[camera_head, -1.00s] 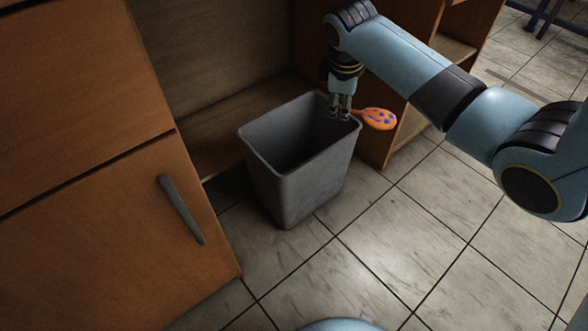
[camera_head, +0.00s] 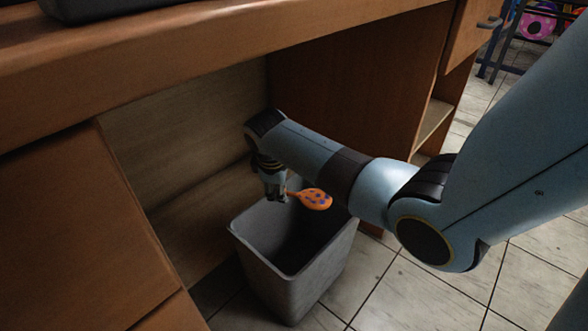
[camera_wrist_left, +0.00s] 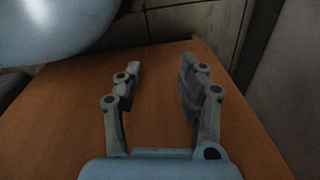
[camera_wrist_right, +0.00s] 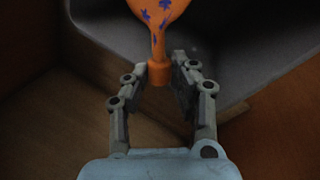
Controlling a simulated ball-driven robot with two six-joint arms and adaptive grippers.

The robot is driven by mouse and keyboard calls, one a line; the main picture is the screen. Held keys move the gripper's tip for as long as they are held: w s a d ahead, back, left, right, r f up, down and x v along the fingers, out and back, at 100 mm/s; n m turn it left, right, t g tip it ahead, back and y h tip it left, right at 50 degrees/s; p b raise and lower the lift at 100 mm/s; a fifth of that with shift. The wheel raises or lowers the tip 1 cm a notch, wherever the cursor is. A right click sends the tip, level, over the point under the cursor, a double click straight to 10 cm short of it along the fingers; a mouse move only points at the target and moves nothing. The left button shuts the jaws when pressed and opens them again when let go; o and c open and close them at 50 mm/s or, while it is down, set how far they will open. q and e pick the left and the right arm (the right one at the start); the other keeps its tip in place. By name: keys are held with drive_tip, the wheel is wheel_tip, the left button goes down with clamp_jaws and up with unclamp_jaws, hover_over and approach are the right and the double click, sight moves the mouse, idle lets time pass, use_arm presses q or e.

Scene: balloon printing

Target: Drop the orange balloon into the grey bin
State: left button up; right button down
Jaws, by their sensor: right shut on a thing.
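The orange balloon (camera_head: 315,199), with blue-purple star spots, is held over the opening of the grey bin (camera_head: 272,279). The bin stands on the tiled floor, open at the top. My right gripper (camera_head: 277,197) is shut on the balloon's neck. In the right wrist view the balloon (camera_wrist_right: 158,20) points away from the fingers (camera_wrist_right: 160,78), with the bin (camera_wrist_right: 215,38) behind it. My left gripper (camera_wrist_left: 158,75) is open and empty in the left wrist view, above a brown wooden surface. It is not in the head view.
A wooden desk (camera_head: 190,62) overhangs the bin's back side, with a panel (camera_head: 340,90) behind my right arm. A wooden cabinet (camera_head: 80,230) stands at the left. Open tiled floor (camera_head: 420,290) lies to the right.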

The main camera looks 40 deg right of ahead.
use_arm(q)
drive_tip(key=w+d+r+t+b, duration=0.1)
drive_tip(key=w+d+r+b, duration=0.1)
drive_tip(key=w+r+b, duration=0.2)
drive_tip(key=shift+w+d+r+t+h+b, duration=0.3)
drive_tip(key=shift+r+t+h, duration=0.1)
drive_tip(key=shift+r, duration=0.95)
use_arm(e)
drive_tip(key=shift+f, duration=2.3)
drive_tip(key=c, duration=1)
unclamp_jaws()
use_arm(q)
drive_tip(key=shift+s, duration=0.1)
use_arm(e)
drive_tip(key=v, duration=1.2)
drive_tip(key=shift+s+f, duration=0.1)
